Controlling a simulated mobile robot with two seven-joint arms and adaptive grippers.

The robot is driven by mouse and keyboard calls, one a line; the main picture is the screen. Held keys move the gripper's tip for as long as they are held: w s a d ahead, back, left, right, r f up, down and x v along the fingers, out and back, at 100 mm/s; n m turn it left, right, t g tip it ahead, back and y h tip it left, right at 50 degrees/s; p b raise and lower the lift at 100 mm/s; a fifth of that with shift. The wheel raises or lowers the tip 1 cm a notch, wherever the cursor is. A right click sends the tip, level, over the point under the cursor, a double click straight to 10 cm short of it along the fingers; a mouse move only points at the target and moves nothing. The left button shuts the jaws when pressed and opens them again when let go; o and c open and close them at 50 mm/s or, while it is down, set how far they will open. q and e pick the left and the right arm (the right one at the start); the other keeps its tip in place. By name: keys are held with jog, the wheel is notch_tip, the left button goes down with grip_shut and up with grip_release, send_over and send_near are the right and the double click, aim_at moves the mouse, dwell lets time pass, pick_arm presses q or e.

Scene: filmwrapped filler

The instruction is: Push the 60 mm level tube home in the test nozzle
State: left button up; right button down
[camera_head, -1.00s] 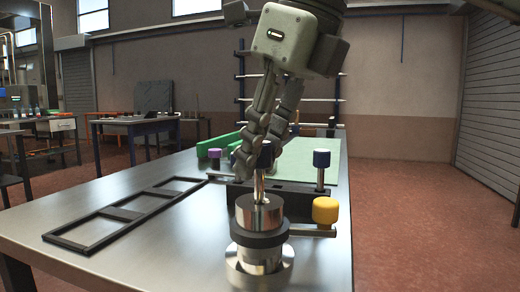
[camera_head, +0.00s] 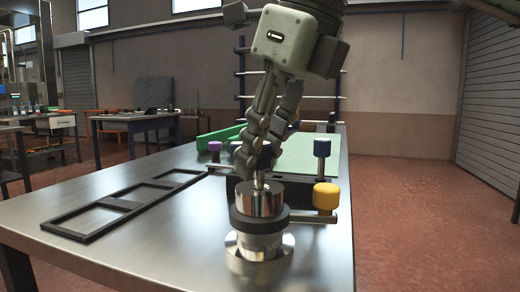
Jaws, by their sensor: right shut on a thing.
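The test nozzle (camera_head: 260,203) is a steel cylinder with a black collar, standing upright near the front of the metal bench. My right gripper (camera_head: 257,160) is directly above it, pointing down and shut on a blue-capped level tube (camera_head: 264,156). Only a short bright length of the tube shows between the fingers and the nozzle top, and its lower end is hidden in the nozzle. No length marking can be read. My left gripper is out of view.
A yellow knob (camera_head: 326,196) sits on a side bar right of the nozzle. Another blue-capped piece (camera_head: 322,148) stands upright behind it, and a purple-capped one (camera_head: 214,147) is farther left. A black three-window frame (camera_head: 62,232) lies on the bench at left.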

jog(key=shift+f+b, duration=0.65)
jog(key=shift+f, duration=0.3)
jog(key=c, duration=1.2)
grip_release()
jog(key=shift+f, duration=0.2)
jog(key=v, duration=1.2)
jog(key=shift+r, duration=0.2)
